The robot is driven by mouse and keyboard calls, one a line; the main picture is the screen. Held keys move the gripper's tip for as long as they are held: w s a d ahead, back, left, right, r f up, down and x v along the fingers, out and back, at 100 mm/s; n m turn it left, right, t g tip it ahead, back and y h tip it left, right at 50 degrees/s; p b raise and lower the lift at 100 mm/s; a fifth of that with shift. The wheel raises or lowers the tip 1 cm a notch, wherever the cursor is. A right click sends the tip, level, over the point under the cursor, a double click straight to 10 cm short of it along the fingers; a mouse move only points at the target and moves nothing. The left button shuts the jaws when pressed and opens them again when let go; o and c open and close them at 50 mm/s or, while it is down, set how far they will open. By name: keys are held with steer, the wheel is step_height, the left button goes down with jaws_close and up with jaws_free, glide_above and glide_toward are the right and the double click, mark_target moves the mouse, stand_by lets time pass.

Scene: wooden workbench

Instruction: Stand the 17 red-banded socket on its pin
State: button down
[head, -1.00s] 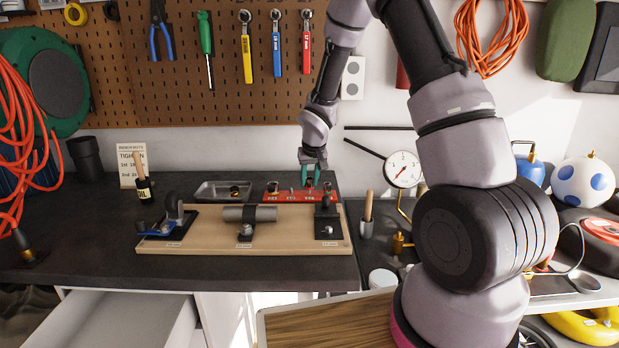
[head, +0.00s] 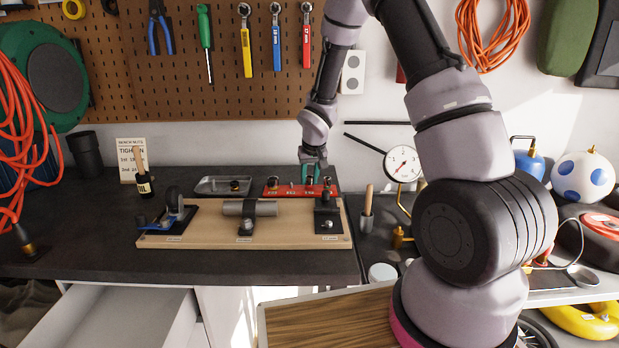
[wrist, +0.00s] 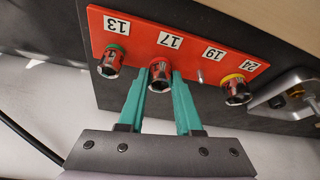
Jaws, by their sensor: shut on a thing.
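The red socket rail (head: 330,190) lies behind the wooden board, with labels 13, 17, 19 and 24 in the wrist view (wrist: 187,52). My gripper (head: 311,182) is at the rail, its teal fingers pointing down. In the wrist view my gripper (wrist: 160,88) is shut on the 17 red-banded socket (wrist: 160,74), which is upright beside the 17 label. The socket hides its pin, so I cannot tell whether it is fully down. A green-banded socket (wrist: 110,65) stands at 13 and a yellow-banded one (wrist: 235,90) at 24. The 19 pin (wrist: 200,75) is bare.
A metal tray (head: 208,186) with a socket in it lies left of the rail. The wooden board (head: 190,237) in front carries a clamped cylinder (head: 236,208) and black fixtures. A dial gauge (head: 402,164) stands to the right. The dark bench is clear at the left front.

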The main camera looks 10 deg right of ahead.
steer(key=shift+f, duration=0.25)
steer(key=c, duration=0.5)
jaws_free()
steer(key=s+d+r+m, duration=0.1)
steer(key=s+d+r, duration=0.1)
steer(key=s+r, duration=0.45)
steer(key=s+d+r+m+t, duration=0.1)
steer(key=s+d+r, duration=0.15)
steer(key=r, duration=0.75)
steer(key=s+d+r+m, duration=0.1)
steer(key=s+r, duration=0.5)
steer(key=r, duration=0.3)
steer(key=s+r, duration=0.2)
steer(key=s, duration=0.3)
steer(key=s+r+m+t+y, duration=0.1)
steer(key=s+r, duration=0.2)
steer(key=s, duration=0.3)
steer(key=s+r+y, duration=0.1)
steer(key=s+r, duration=0.1)
steer(key=s, duration=0.4)
steer(key=shift+d+r+t, duration=0.1)
steer(key=shift+r+t, duration=0.2)
steer(key=shift+t, duration=0.1)
